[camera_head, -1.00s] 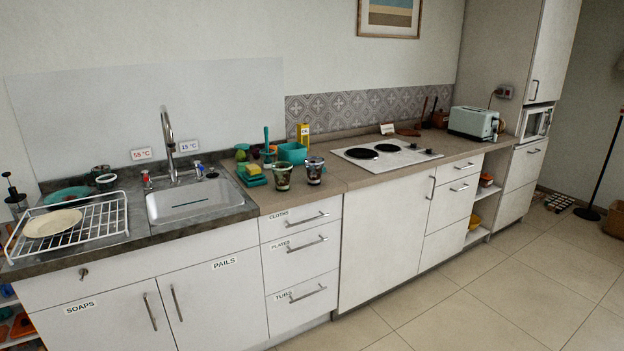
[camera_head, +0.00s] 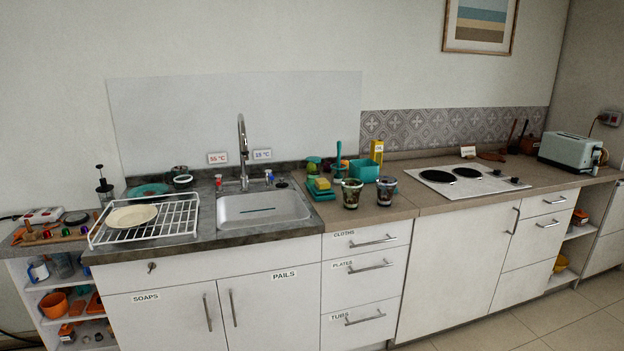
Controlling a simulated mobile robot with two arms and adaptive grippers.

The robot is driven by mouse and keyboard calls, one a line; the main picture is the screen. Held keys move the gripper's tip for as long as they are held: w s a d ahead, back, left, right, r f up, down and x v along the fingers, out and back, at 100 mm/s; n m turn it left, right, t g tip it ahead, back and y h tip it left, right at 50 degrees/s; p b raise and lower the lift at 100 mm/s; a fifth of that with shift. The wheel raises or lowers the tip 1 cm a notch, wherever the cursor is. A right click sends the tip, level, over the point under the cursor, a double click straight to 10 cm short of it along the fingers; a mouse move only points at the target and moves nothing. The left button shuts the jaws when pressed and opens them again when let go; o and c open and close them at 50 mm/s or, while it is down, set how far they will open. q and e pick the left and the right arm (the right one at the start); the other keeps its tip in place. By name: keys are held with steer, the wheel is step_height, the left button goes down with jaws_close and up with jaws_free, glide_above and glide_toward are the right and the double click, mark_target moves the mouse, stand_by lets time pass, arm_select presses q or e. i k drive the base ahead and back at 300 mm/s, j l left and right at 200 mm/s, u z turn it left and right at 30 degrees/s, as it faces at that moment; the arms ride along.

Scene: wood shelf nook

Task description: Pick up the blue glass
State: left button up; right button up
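A dark bluish glass-like vessel (camera_head: 62,265) stands on the top level of the open shelf at the far left; it is too small to tell if it is the blue glass. A white and blue cup (camera_head: 38,272) stands to its left. Two patterned tumblers stand on the counter right of the sink: a greenish one (camera_head: 352,194) and a darker one (camera_head: 386,192). No clearly blue glass shows elsewhere. Neither of my grippers is in view.
The counter holds a white dish rack (camera_head: 177,219) with a plate (camera_head: 131,216), a sink (camera_head: 262,207), a teal tub (camera_head: 364,171), a hob (camera_head: 465,184) and a toaster (camera_head: 568,150). An orange bowl (camera_head: 53,304) sits on the left shelf. Floor shows at lower right.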

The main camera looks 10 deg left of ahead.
mark_target(385, 185)
steer(key=i+l+u, duration=0.3)
steer(key=i+l, duration=0.25)
steer(key=i+l+u, duration=0.3)
steer(key=i+l, duration=0.15)
steer(key=l, duration=0.25)
